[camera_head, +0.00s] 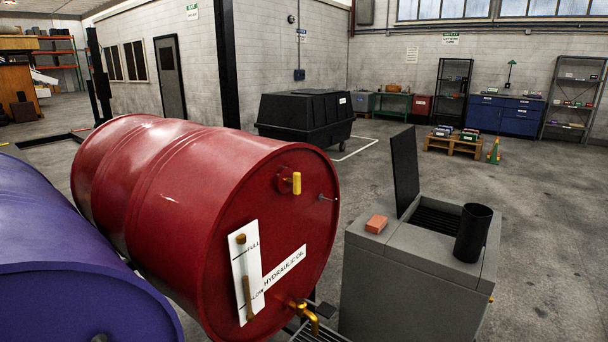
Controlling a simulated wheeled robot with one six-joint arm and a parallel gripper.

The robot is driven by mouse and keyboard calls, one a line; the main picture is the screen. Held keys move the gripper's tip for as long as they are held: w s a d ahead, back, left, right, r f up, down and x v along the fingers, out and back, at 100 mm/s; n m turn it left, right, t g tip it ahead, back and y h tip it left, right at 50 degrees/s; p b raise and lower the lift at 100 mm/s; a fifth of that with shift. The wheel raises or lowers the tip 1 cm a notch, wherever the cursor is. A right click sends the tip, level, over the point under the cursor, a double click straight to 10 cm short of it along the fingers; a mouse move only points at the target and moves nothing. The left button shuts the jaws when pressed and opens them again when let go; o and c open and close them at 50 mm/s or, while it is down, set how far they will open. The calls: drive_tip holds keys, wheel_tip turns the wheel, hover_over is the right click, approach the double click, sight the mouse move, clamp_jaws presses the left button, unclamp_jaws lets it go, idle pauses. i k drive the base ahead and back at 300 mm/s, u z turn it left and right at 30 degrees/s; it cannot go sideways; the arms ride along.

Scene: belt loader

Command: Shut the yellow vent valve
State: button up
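A red drum (200,205) marked HYDRAULIC OIL lies on its side, its flat end facing right and towards me. Near the top of that end is the yellow vent valve (296,183). Its short yellow handle stands upright on a round red-brown boss. I cannot tell from this view whether the valve is open or shut. A small metal pin (328,198) sticks out to its right. A brass-yellow tap (306,316) sits at the bottom of the same end. My gripper is not in view.
A white level gauge (240,285) marked FULL and LOW is on the drum end. A purple drum (70,265) lies close at left. A grey cabinet (405,285) with a raised black lid (405,165), red block (376,224) and black cup (473,232) stands at right. Open floor lies beyond.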

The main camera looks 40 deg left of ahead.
sight(295, 181)
drive_tip(key=u, duration=0.65)
drive_tip(key=i, duration=1)
drive_tip(key=u, duration=0.8)
